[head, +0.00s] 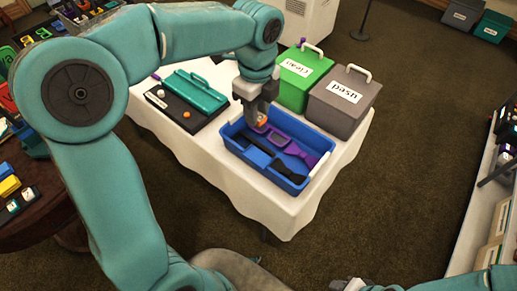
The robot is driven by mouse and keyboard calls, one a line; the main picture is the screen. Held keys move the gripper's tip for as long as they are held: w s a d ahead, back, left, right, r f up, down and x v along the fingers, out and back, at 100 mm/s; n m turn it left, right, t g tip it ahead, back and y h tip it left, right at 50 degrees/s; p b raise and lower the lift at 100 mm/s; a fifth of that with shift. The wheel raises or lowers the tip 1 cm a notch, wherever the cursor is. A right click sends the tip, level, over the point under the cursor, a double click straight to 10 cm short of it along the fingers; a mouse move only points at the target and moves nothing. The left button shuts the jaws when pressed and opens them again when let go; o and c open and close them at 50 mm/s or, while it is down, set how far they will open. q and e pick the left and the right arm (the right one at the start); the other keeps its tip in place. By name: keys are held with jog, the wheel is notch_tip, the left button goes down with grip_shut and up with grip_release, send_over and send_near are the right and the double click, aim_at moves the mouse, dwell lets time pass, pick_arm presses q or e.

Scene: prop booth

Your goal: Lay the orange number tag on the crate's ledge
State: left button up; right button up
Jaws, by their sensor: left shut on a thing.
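My left gripper (262,116) reaches down over the far left part of the blue crate (238,158) on the white-covered table. It is shut on a small orange piece, the orange number tag (261,122), of which only a little shows between and below the fingers. No number can be read on it. I cannot tell whether the tag touches the crate or anything in it. The crate holds a purple device (300,152) and dark items (289,171).
A green box (300,70) labelled "clean" and a grey box (342,98) labelled "used" stand behind the crate. A black case (175,110) with a teal top lies to its left. The white tablecloth (262,207) is bare in front of the crate.

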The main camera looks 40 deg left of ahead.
aim_at(257, 157)
pick_arm(q)
notch_tip(257, 157, down, 16)
jog(key=shift+r+b, duration=0.25)
jog(key=shift+b, duration=0.3)
jog(key=shift+s, duration=0.1)
jog(key=shift+s+d+f+b, duration=0.2)
jog(key=shift+s+f+b, duration=0.1)
jog(key=shift+f+b, duration=0.25)
jog(key=o, duration=1)
jog(key=shift+f, duration=0.1)
jog(key=shift+w+a+f, duration=0.1)
jog(key=shift+w+f, duration=0.05)
jog(key=shift+w, duration=0.2)
jog(key=shift+r, duration=0.3)
